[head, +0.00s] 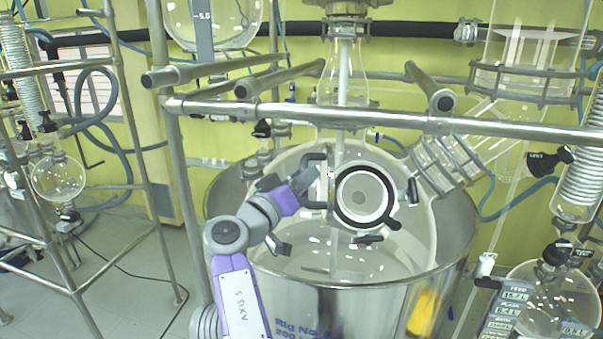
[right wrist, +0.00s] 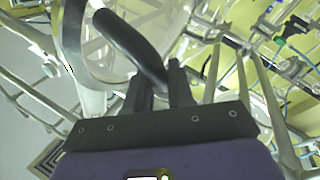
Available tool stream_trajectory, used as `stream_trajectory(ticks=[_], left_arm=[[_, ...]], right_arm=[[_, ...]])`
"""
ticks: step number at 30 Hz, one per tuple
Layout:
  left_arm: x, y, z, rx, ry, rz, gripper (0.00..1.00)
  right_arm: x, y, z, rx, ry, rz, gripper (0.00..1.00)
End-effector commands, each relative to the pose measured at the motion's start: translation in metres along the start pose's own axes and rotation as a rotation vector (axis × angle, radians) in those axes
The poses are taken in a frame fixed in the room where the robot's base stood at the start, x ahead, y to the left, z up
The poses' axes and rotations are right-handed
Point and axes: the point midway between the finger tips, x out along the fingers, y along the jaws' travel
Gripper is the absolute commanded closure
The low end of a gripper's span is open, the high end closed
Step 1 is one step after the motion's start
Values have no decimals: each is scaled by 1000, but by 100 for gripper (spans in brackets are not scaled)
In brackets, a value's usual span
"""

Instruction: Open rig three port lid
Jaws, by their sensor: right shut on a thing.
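The port lid (head: 362,194) is a round glass disc with a white ring and a dark rim, on the sloping glass top of the big reactor vessel. A black bracket-shaped handle (head: 314,157) stands just left of it. My right gripper (head: 306,182) is at this handle, its fingers partly hard to make out in the head view. In the right wrist view, the right gripper (right wrist: 160,84) is shut on the end part of a thick curved black handle bar (right wrist: 128,38). Whether the lid is lifted from its seat is hard to tell. My left gripper is not in view.
A steel rail (head: 330,116) crosses in front of the vessel top. The metal tub (head: 450,240) surrounds the vessel. A glass column (head: 343,70) rises behind the rail. Glass flasks (head: 553,290) stand at the right, another frame (head: 60,225) at the left.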

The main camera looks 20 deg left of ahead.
Motion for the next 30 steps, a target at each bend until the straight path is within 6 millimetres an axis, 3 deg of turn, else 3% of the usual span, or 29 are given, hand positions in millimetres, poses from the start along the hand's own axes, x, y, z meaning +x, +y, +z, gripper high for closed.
stream_trajectory(ticks=[14,15,18,26,30], left_arm=[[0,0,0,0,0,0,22],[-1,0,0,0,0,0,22],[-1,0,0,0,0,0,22],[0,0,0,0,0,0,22],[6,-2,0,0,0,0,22]], right_arm=[[1,-4,5,-1,-10,-4,100],[1,-4,5,-1,-10,-4,72],[1,-4,4,-1,-9,-3,57],[1,-2,2,0,-5,-1,57],[-9,-3,3,1,-4,-1,57]])
